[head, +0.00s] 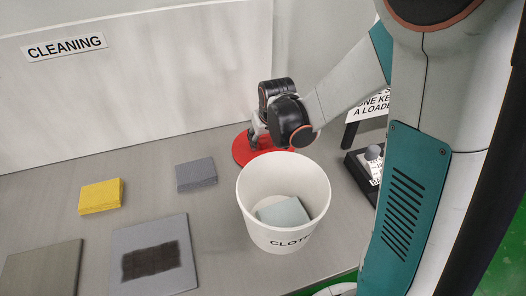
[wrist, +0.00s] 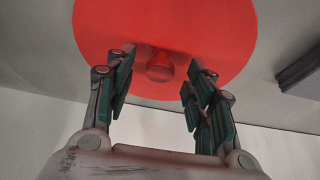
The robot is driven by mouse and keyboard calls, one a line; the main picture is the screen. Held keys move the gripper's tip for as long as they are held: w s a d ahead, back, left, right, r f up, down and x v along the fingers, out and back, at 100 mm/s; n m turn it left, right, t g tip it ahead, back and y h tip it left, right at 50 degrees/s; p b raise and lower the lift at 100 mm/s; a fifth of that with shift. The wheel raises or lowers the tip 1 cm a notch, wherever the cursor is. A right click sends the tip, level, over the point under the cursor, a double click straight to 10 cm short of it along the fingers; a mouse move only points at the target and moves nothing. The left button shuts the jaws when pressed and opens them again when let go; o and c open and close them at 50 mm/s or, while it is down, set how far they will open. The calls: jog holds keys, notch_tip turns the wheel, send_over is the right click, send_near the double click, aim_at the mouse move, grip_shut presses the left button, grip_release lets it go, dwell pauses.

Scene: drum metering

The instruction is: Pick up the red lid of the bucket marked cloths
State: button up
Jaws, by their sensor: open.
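The red lid (head: 241,152) lies flat on the grey table behind the bucket, partly hidden by my gripper. In the wrist view the lid (wrist: 165,25) is a wide red disc with a small round red knob (wrist: 159,68). My gripper (head: 256,137) is over the lid, pointing down at it. In the wrist view its open fingers (wrist: 160,78) are on either side of the knob, with gaps showing on both sides. The white bucket (head: 245,215), its marking partly readable as "CLOT", stands uncovered with a pale folded cloth (head: 284,213) inside.
A yellow cloth pad (head: 100,196), a grey-blue pad (head: 196,174) and a grey board with a dark patch (head: 190,260) lie to the left. A dark tray (head: 358,165) is right of the bucket. A wall marked CLEANING (head: 130,80) stands behind.

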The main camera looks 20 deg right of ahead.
jog(key=shift+w+f, duration=0.15)
jog(key=shift+f, duration=0.25)
jog(key=shift+r, duration=0.1)
grip_shut()
